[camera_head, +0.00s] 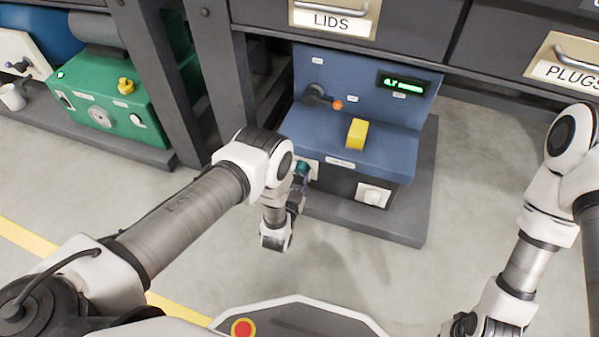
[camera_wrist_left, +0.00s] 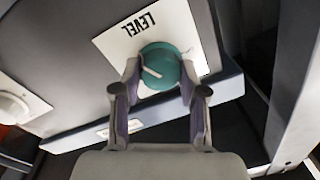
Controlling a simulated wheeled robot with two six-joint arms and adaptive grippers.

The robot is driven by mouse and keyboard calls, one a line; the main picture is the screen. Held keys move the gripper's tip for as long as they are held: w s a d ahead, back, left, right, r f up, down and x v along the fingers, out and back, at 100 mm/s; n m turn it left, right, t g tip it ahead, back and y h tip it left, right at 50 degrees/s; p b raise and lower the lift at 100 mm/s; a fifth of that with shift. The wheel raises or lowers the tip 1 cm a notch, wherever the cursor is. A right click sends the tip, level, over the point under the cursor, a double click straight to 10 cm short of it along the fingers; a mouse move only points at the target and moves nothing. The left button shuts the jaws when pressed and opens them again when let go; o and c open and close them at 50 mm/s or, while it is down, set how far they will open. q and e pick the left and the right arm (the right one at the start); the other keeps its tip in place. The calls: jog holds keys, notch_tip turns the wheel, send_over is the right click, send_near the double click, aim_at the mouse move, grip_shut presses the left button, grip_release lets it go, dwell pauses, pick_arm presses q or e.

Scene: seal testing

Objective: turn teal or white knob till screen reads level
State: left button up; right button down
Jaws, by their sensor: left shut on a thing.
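The blue testing machine (camera_head: 360,105) stands on a dark base, with a small screen (camera_head: 403,84) showing green characters that look like "4.7" and a blurred word. The teal knob (camera_wrist_left: 160,66) sits on a white plate (camera_wrist_left: 120,40) marked LEVEL; its white pointer line shows. My left gripper (camera_wrist_left: 158,88) is shut on the teal knob, one finger on each side. In the head view the teal knob (camera_head: 302,168) is partly hidden by my left gripper (camera_head: 298,190). The white knob (camera_head: 373,194) is on the front face to the right, free. My right gripper (camera_head: 465,325) is at the bottom right, its fingers unclear.
A yellow block (camera_head: 357,134) and a dark lever with an orange tip (camera_head: 322,98) are on the machine. Drawers labelled LIDS (camera_head: 335,20) and PLUGS (camera_head: 570,72) hang above. A green machine (camera_head: 105,105) stands left. The floor in front is clear.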

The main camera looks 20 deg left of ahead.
pick_arm(q)
jog(key=m, duration=0.6)
jog(key=shift+m, duration=0.4)
jog(key=m, duration=0.6)
jog(key=shift+h+p, duration=0.4)
jog(key=shift+w, duration=0.1)
jog(key=o, duration=1.1)
jog(key=shift+f, duration=0.1)
jog(key=shift+o, duration=0.2)
jog(key=s, duration=0.7)
jog(key=shift+s+f, duration=0.2)
jog(key=shift+s, duration=0.1)
